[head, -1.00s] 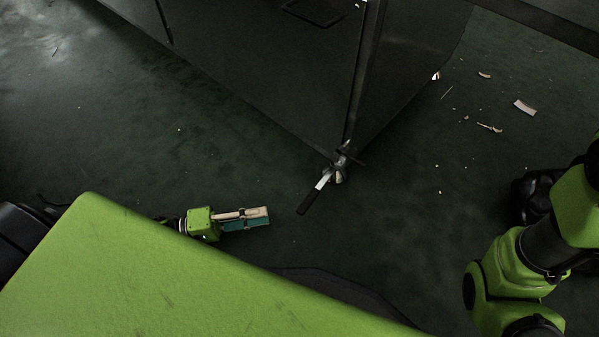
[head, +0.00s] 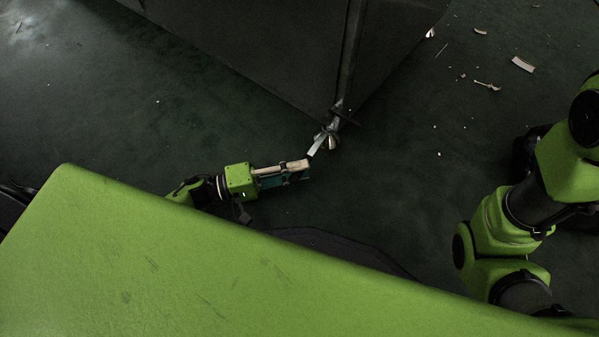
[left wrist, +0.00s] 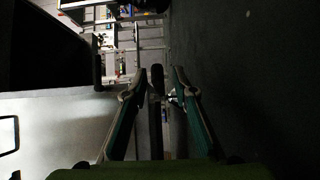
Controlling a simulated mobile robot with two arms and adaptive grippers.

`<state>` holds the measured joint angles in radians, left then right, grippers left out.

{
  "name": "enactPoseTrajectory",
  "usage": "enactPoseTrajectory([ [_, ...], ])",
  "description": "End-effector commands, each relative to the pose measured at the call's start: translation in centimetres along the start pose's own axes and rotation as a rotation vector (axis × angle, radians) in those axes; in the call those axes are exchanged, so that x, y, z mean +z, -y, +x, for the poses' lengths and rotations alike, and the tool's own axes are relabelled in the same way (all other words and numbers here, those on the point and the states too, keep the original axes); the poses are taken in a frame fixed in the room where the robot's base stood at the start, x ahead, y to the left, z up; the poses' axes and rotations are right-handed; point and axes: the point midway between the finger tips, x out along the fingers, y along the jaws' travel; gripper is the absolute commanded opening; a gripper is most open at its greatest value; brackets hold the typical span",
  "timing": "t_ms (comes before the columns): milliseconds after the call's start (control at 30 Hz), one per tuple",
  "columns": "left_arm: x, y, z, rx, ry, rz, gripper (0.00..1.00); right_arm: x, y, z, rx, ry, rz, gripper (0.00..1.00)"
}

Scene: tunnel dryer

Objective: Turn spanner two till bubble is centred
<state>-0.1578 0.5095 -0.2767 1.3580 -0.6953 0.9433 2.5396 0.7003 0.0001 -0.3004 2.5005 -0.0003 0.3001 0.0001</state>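Spanner two (head: 318,143) sits at the foot under the corner of the dark dryer housing; its bright shank shows in the head view. Its black grip is hidden there by my left gripper (head: 303,172). In the left wrist view, a dark upright bar, seemingly the spanner's grip (left wrist: 157,85), stands between the fingers of my left gripper (left wrist: 157,78). Gaps show on both sides, so the fingers are open around it. The metal adjusting foot (head: 332,138) is partly covered by the spanner. My right gripper is out of view. No bubble level can be made out.
The dryer housing (head: 265,50) fills the top middle. Pale scraps (head: 522,64) lie on the dark floor to the right. The floor left of the housing is mostly clear. A lit rack (left wrist: 125,40) shows in the left wrist view.

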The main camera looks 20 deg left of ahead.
Motion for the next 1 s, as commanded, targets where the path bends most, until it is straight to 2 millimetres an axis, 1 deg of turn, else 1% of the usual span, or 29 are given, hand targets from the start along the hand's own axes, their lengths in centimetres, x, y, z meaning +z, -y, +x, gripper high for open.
enactPoseTrajectory([
  [100,0.0,0.0,0.6,0.002,0.0,0.0,0.26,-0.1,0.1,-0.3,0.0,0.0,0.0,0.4],
  [367,0.0,-0.1,0.7,0.001,0.0,0.0,0.26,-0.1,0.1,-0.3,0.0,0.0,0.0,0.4],
  [467,0.0,-0.1,0.7,0.001,0.0,0.0,0.02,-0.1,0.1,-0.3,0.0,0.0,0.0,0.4],
  [500,0.0,-0.1,0.7,0.001,0.0,0.0,0.0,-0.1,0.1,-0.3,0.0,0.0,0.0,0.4],
  [767,0.1,-0.2,0.7,0.001,-0.005,-0.001,0.0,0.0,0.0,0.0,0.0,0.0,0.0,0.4],
  [867,0.2,-0.3,0.8,0.0,-0.018,-0.003,0.0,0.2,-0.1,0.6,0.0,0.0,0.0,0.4],
  [1000,0.7,-0.6,1.2,-0.002,-0.054,-0.005,0.0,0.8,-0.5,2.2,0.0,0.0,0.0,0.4],
])
